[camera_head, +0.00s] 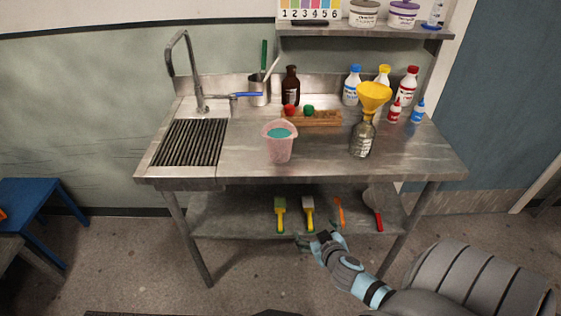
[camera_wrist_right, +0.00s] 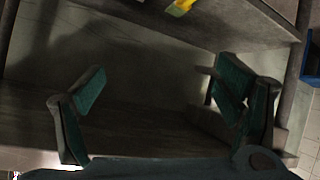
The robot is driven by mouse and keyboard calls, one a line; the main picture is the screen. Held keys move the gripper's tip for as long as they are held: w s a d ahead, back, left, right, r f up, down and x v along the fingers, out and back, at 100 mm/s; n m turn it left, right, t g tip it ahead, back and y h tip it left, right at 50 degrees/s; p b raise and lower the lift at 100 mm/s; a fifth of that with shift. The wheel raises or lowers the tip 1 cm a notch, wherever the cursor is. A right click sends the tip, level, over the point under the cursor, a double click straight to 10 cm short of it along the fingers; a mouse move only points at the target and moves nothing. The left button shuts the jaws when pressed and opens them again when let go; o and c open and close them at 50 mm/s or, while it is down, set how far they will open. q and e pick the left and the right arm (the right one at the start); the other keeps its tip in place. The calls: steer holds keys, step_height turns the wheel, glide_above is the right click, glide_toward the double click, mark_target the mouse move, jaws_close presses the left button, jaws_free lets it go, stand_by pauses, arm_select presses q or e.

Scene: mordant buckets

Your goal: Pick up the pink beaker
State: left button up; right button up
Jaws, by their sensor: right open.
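The pink beaker (camera_head: 279,147) stands upright on the steel sink table (camera_head: 330,165), near its front edge and left of the middle. It holds a teal liquid. My right gripper (camera_head: 317,238) is below the tabletop, in front of the lower shelf, lower and a little to the right of the beaker, and apart from it. In the right wrist view my right gripper (camera_wrist_right: 160,95) has its fingers spread wide with nothing between them. The beaker does not show in the right wrist view. My left gripper is not in view.
A glass bottle with a yellow funnel (camera_head: 373,97) stands right of the beaker. A wooden rack (camera_head: 318,118) and a brown bottle (camera_head: 290,86) are behind it. A drain grid (camera_head: 190,143) is at left. Brushes (camera_head: 280,212) lie on the lower shelf (camera_head: 235,215). The tabletop around the beaker's front is clear.

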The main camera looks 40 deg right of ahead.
steer(key=w+r+t+b, duration=0.2)
steer(key=w+r+t, duration=0.15)
steer(key=r, duration=0.55)
steer(key=m+t, duration=0.2)
steer(key=t, duration=0.1)
glide_toward(284, 153)
steer(key=shift+h, duration=0.4)
steer(key=x, duration=0.8)
steer(key=p+x, duration=0.1)
steer(key=x, duration=0.3)
steer(key=shift+w+a, duration=0.15)
steer(key=shift+a, duration=0.05)
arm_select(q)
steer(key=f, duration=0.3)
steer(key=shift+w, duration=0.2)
arm_select(e)
steer(key=c, duration=1.6)
